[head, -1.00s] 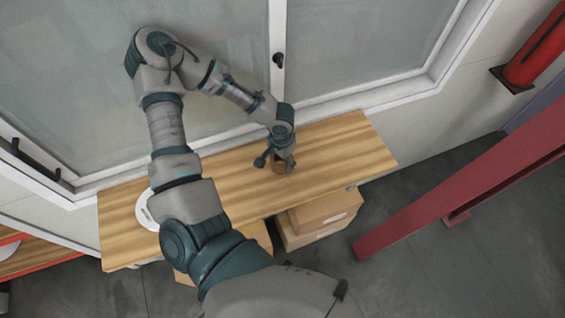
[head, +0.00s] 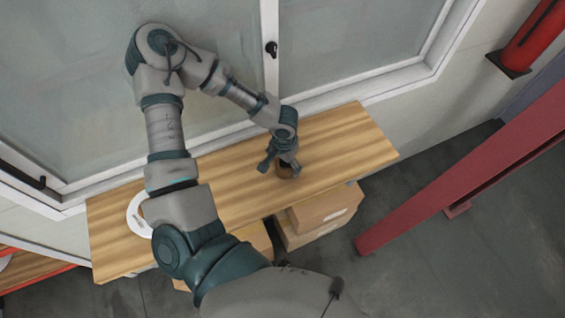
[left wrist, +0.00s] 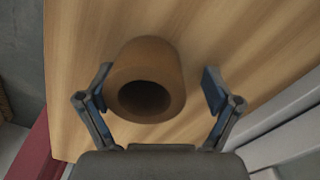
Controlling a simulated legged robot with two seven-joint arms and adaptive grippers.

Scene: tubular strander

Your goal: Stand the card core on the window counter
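The card core (left wrist: 152,60) is a short brown tube with a dark round hole. In the left wrist view it stands on the wooden window counter (left wrist: 85,35), its open end facing the camera. In the head view the core (head: 285,171) shows small on the counter (head: 340,140), partly covered by my gripper. My left gripper (head: 279,166) is open over it. In the left wrist view its two fingers (left wrist: 155,88) are on either side of the core. The left finger is close to the core or touching it; a clear gap shows at the right finger. My right gripper is not in view.
A white round item (head: 138,214) lies on the counter's left part, partly behind my arm. The window frame (head: 350,86) runs along the back edge. Cardboard boxes (head: 320,210) are below the front edge. A red beam (head: 470,180) stands right. The counter's right end is clear.

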